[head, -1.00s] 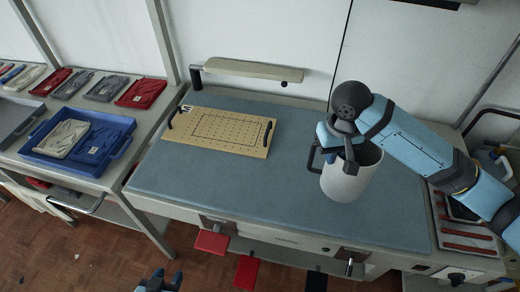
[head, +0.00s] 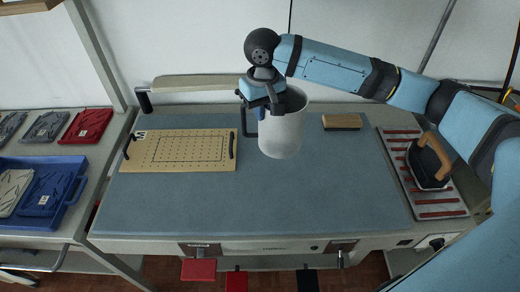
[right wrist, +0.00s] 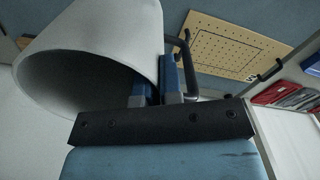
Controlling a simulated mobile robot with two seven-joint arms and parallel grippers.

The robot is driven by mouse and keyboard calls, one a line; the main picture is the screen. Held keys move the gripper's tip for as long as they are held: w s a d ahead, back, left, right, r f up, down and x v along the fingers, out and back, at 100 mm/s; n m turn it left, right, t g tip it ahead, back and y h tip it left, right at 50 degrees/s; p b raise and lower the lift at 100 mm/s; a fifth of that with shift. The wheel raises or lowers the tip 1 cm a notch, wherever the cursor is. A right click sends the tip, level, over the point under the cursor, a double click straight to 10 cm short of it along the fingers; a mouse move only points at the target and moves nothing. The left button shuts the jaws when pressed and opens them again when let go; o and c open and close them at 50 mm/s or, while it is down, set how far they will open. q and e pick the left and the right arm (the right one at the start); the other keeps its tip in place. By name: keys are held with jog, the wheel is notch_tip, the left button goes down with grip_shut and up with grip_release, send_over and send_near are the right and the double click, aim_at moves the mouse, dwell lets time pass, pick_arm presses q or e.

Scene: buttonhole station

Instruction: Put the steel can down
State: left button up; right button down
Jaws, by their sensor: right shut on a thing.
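The steel can (head: 283,136) is a pale grey, open-topped cylinder with a dark handle on its left side. It looks upright in the head view, over the back middle of the blue-grey work mat (head: 250,210). I cannot tell for sure whether its base touches the mat. My right gripper (head: 264,107) is shut on the can near its rim, by the handle. In the right wrist view the can (right wrist: 105,40) fills the upper left, with the blue fingers (right wrist: 158,88) against its side. The handle shows partly behind them. My left gripper is out of view.
A perforated wooden board (head: 185,150) with black handles lies left of the can. A brown block (head: 342,122) lies behind right. An iron (head: 430,160) rests on a red-striped stand at the right. The mat's front and middle are clear.

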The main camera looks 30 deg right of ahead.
aim_at(262, 149)
notch_tip(262, 149, down, 13)
jog(key=shift+f+p, duration=0.2)
jog(key=shift+p, duration=0.3)
jog(key=c, duration=1.3)
grip_release()
jog(key=shift+f, duration=0.15)
